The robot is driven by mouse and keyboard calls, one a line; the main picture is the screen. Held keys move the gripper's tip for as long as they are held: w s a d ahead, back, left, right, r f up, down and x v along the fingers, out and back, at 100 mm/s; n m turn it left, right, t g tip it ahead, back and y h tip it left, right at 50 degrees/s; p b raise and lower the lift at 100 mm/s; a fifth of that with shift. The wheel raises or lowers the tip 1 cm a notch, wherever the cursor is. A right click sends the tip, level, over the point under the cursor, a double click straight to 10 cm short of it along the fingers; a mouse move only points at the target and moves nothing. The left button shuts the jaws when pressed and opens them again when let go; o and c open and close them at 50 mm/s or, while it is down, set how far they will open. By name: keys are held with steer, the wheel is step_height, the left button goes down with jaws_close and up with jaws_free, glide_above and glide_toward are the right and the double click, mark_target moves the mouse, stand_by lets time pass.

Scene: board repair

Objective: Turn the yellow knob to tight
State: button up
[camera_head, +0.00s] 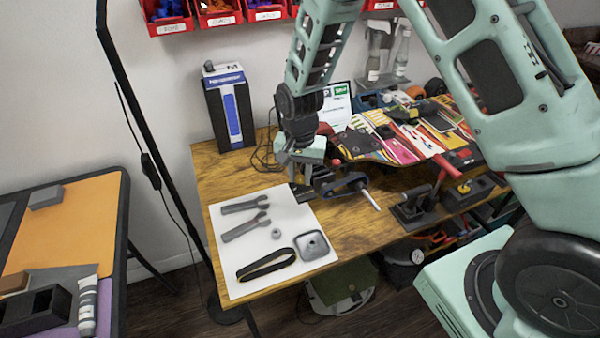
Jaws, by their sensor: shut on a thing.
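The fingertips are small and partly hidden, so the exact grip is unclear. The knob's setting cannot be read.
A colourful board (420,138) lies across the wooden table (230,176) behind the vise. The white sheet (236,284) holds two grey tools, a ring, a black band and a square tray. A blue-black box (229,108) stands at the back left.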

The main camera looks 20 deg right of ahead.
mark_target(300, 177)
steer(key=o, duration=1)
step_height(300, 177, up, 18)
steer(key=shift+f+b, duration=0.25)
steer(key=shift+b, duration=0.3)
